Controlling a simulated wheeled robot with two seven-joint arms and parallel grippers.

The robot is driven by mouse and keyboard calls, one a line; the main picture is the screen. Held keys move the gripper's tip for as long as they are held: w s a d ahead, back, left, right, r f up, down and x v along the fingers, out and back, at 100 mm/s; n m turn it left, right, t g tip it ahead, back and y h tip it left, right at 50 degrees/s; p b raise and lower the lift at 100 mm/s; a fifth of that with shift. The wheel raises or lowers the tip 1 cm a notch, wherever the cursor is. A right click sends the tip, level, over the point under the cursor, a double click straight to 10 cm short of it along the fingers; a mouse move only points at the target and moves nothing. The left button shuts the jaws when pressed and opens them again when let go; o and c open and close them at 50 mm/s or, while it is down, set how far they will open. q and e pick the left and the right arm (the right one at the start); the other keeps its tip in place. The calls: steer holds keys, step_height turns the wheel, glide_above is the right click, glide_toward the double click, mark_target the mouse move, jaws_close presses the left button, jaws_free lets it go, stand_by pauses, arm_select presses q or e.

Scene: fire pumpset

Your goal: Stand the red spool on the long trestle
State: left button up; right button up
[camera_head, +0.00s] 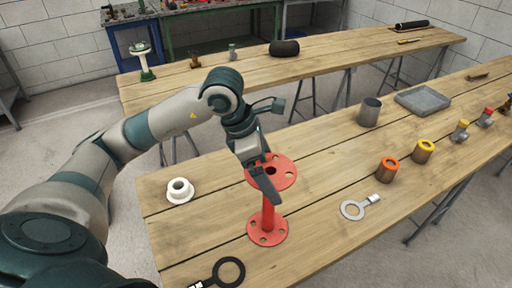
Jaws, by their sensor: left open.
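The red spool (268,219) stands upright on the near wooden trestle table (320,184), with a round flange at top and bottom. My left gripper (268,172) is at the spool's top flange, its fingers pointing down and partly covering the flange. The gripper is open. I cannot tell whether a finger touches the flange. A second long wooden trestle (340,52) stands behind. My right gripper is out of view.
Near the spool are a white flanged ring (180,190), a black ring tool (229,271) and a silver ring tool (354,209). Orange-topped (388,170) and yellow-topped (423,152) cylinders, a grey cup (369,112) and a grey tray (422,100) stand right. A black roll (284,48) lies on the back trestle.

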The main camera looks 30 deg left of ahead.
arm_select(q)
steer(key=b+v, duration=0.1)
steer(key=v, duration=0.9)
steer(key=shift+s+b, duration=0.1)
steer(key=shift+b, duration=0.3)
steer(key=shift+s+r, duration=0.1)
steer(key=shift+r, duration=0.25)
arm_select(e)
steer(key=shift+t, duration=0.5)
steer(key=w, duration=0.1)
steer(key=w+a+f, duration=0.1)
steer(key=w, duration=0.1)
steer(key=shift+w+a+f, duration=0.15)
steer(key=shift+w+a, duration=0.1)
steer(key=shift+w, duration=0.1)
arm_select(q)
steer(key=shift+a, duration=0.1)
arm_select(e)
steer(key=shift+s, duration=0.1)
